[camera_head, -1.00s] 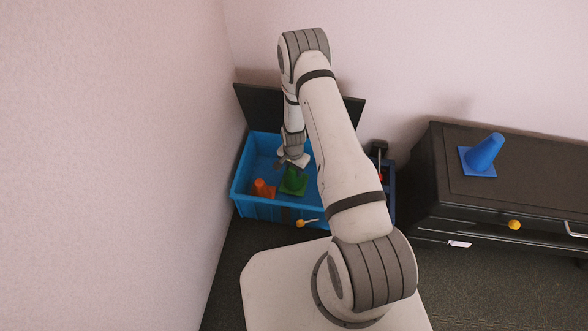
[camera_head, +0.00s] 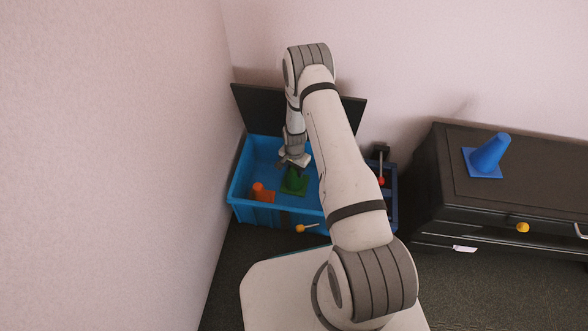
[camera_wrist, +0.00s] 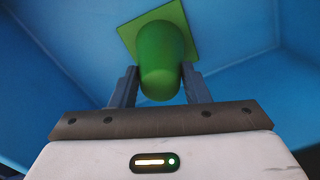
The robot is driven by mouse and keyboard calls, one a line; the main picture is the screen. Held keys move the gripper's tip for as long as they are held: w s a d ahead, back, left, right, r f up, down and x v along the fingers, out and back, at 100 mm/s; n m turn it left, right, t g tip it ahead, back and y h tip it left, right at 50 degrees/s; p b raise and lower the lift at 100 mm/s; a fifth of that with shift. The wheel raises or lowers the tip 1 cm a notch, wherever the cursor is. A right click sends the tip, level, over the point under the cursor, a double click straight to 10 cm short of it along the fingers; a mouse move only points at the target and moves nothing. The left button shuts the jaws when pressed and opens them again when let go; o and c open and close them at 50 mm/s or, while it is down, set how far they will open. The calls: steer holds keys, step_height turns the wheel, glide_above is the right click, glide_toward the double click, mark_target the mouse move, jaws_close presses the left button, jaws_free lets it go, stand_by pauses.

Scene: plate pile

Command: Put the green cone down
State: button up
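The green cone (camera_head: 294,181) is inside the blue crate (camera_head: 262,215), with its square base downward, at or close to the crate floor. In the wrist view the green cone (camera_wrist: 160,62) has its rounded tip toward me and its square base beyond. My gripper (camera_wrist: 160,84) has one dark finger on each side of the cone, close against it, and appears shut on it. In the head view my gripper (camera_head: 294,164) is right above the cone and hides its top. I cannot tell whether the base touches the floor.
An orange cone (camera_head: 259,193) is in the crate's left part. The crate's dark lid (camera_head: 262,112) stands open behind it. A blue cone (camera_head: 490,152) stands on the dark cabinet (camera_head: 445,175) at right. A wall is close on the left.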

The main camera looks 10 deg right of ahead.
steer(key=o, duration=0.5)
step_height(320, 180, up, 8)
steer(key=p, duration=0.3)
steer(key=shift+f, duration=0.15)
stand_by(0.3)
